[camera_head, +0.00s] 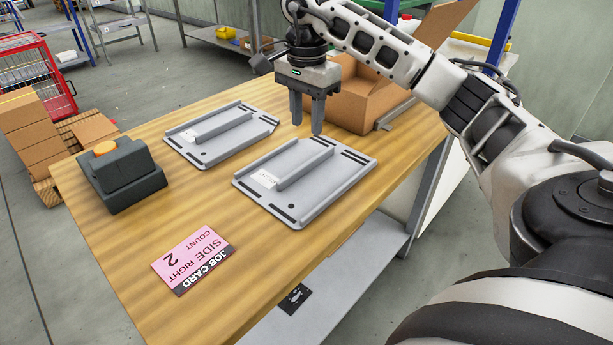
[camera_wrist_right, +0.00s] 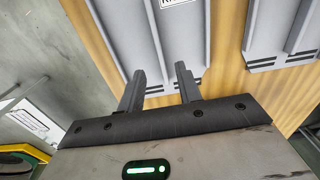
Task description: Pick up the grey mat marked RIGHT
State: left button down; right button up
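Two grey mats with raised ribs lie on the wooden table: one nearer the right edge (camera_head: 330,185) and one to its left (camera_head: 240,150). Their labels are too small to read in the head view. In the right wrist view, the label on the left-hand mat (camera_wrist_right: 140,40) is cut off by the top edge and seems to begin with R; this appears to be the nearer mat. My right gripper (camera_head: 307,122) points down above the far end of that mat, fingers apart and empty. The fingers also show in the wrist view (camera_wrist_right: 160,85). My left gripper is out of view.
A pink job card (camera_head: 194,260) reading "SIDE RIGHT COUNT 2" lies at the front. A dark block with an orange top (camera_head: 122,175) stands at the left. An open cardboard box (camera_head: 360,95) stands behind my gripper. Bare wood (camera_head: 110,270) shows around the card.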

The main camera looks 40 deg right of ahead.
aim_at(306, 163)
notch_tip(306, 163, down, 10)
jog(key=shift+s+a+r, duration=0.1)
jog(key=shift+s+a, duration=0.05)
grip_shut()
dwell(0.3)
